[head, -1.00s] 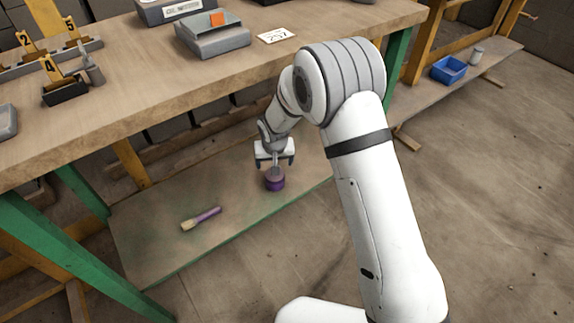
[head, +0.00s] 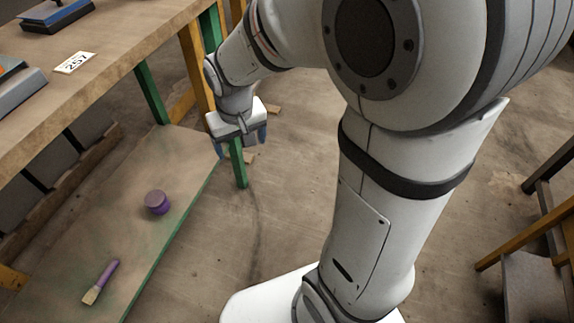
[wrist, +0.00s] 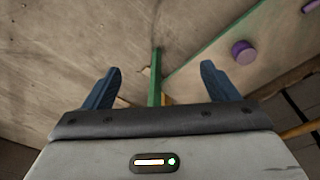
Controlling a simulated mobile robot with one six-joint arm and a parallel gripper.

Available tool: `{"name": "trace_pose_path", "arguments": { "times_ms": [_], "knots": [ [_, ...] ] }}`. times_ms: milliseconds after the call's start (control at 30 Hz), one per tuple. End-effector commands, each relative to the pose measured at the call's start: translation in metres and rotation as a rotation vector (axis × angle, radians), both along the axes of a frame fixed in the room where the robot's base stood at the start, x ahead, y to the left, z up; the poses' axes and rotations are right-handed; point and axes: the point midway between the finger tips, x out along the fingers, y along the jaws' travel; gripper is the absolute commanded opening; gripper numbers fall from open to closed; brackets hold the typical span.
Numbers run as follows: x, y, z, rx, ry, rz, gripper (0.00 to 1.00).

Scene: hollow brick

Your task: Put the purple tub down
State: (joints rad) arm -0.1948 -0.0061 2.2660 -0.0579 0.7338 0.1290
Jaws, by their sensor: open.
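The purple tub (head: 157,202) stands on the low green-edged shelf (head: 175,160) under the workbench in the head view. It also shows in the wrist view (wrist: 243,52), at the upper right. My gripper (head: 241,148) is open and empty. It is up and to the right of the tub in the head view, beyond the shelf's edge, and clearly apart from the tub.
A purple-handled brush (head: 101,281) lies on the shelf near the tub. A green table leg (head: 238,165) stands close to my gripper. The workbench top (head: 130,40) holds a number card (head: 75,63) and a blue-topped device (head: 58,14). Open floor (head: 215,240) lies right of the shelf.

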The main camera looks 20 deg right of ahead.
Motion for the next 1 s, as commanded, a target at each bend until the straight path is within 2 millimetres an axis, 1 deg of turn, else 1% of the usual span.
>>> {"name": "trace_pose_path", "arguments": {
  "times_ms": [33,100,200,333,400,500,1000],
  "knots": [
    [-0.022,-0.017,0.01,0.004,0.002,-0.027,0.8],
    [-0.049,-0.035,0.017,0.007,0.017,-0.051,0.8],
    [-0.083,-0.051,0.022,0.014,0.032,-0.078,0.8],
    [-0.111,-0.062,0.024,0.02,0.047,-0.099,0.8],
    [-0.119,-0.064,0.024,0.023,0.051,-0.104,0.8],
    [-0.124,-0.065,0.024,0.024,0.054,-0.107,0.8],
    [-0.123,-0.065,0.024,0.024,0.053,-0.106,0.8]
  ]
}}
